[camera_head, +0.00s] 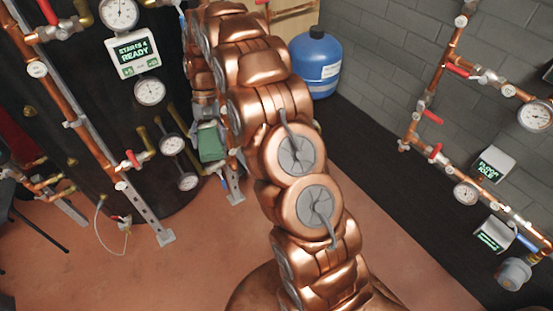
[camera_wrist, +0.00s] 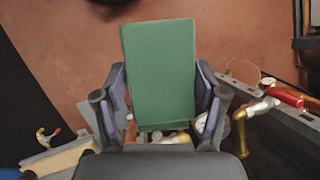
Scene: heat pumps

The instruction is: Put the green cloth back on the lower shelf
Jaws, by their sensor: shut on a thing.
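The green cloth (camera_wrist: 160,75) is a flat rectangular block shape in the wrist view, held upright between the fingers of my gripper (camera_wrist: 160,108). My gripper is shut on it, with a finger pad against each side. In the head view the cloth (camera_head: 211,142) shows as a small green patch left of my copper-coloured arm. My arm hides much of the gripper there. The lower shelf cannot be made out clearly; a pale surface with items on it (camera_wrist: 62,158) shows at the lower left of the wrist view.
A dark tank with gauges (camera_head: 150,92) and copper pipes stands left of the arm. A blue container (camera_head: 316,65) stands behind the arm by the grey wall. More pipes and gauges (camera_head: 465,193) run along the right wall. The reddish floor (camera_head: 160,270) is open at the front left.

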